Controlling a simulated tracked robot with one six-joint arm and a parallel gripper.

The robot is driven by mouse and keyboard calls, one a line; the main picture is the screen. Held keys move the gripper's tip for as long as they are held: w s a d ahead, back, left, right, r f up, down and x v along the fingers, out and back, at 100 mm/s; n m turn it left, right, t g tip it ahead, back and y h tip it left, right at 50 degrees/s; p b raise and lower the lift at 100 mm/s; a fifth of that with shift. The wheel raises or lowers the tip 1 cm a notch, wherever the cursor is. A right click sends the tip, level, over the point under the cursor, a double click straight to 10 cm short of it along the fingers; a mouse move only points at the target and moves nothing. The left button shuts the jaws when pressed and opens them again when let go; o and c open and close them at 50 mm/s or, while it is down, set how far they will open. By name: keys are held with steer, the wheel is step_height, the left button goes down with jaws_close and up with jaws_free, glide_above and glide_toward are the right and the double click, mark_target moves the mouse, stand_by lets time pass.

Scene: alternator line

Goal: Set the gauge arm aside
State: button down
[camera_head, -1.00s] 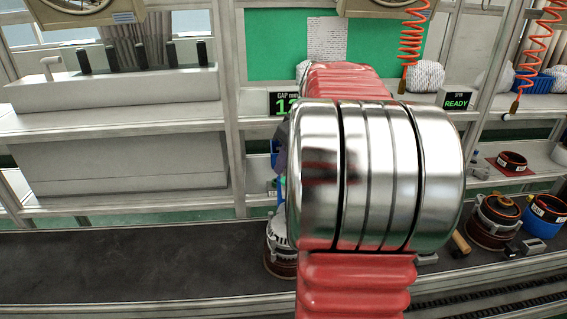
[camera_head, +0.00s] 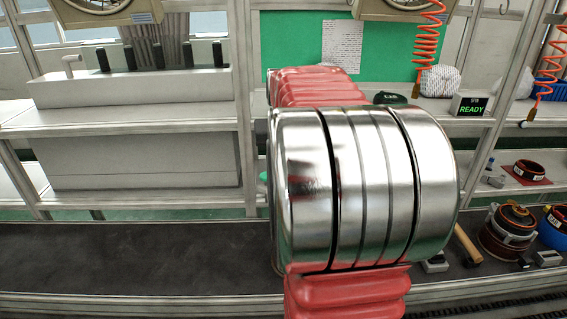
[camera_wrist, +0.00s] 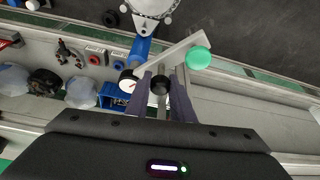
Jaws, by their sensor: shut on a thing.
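In the wrist view my gripper (camera_wrist: 161,80) is shut on the gauge arm (camera_wrist: 183,51), a pale grey bar with a green disc (camera_wrist: 199,57) at one end. A round white dial (camera_wrist: 128,82) and a black knob (camera_wrist: 160,85) sit close to the two dark fingers. The exact contact between fingers and bar is hard to make out. A blue cylinder (camera_wrist: 140,48) lies just beyond the dial. In the head view my silver and red arm hides the gripper and most of the gauge arm; a small green spot (camera_head: 263,177) shows at its left edge.
The belt (camera_head: 120,262) is clear at left. A rotor-like part (camera_head: 508,230) and a hammer handle (camera_head: 467,243) lie at right.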

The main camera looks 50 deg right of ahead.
steer(key=shift+w+d+m+g+h, duration=0.15)
steer(key=shift+w+m+g+h, duration=0.2)
steer(key=shift+w+m, duration=0.65)
steer(key=shift+w+d+m+g+h, duration=0.1)
steer(key=shift+w+m+g, duration=0.4)
steer(key=shift+m, duration=0.95)
steer(key=shift+w+d+m+g+h, duration=0.15)
steer(key=shift+w+m+g+h, duration=0.15)
steer(key=shift+w+m, duration=0.75)
steer(key=shift+s, duration=0.2)
steer(key=c, duration=1.5)
jaws_free()
steer(key=shift+c, duration=0.2)
steer(key=shift+r, duration=0.1)
steer(key=v, duration=1.3)
steer(key=shift+r, duration=0.2)
steer(key=shift+a, duration=0.1)
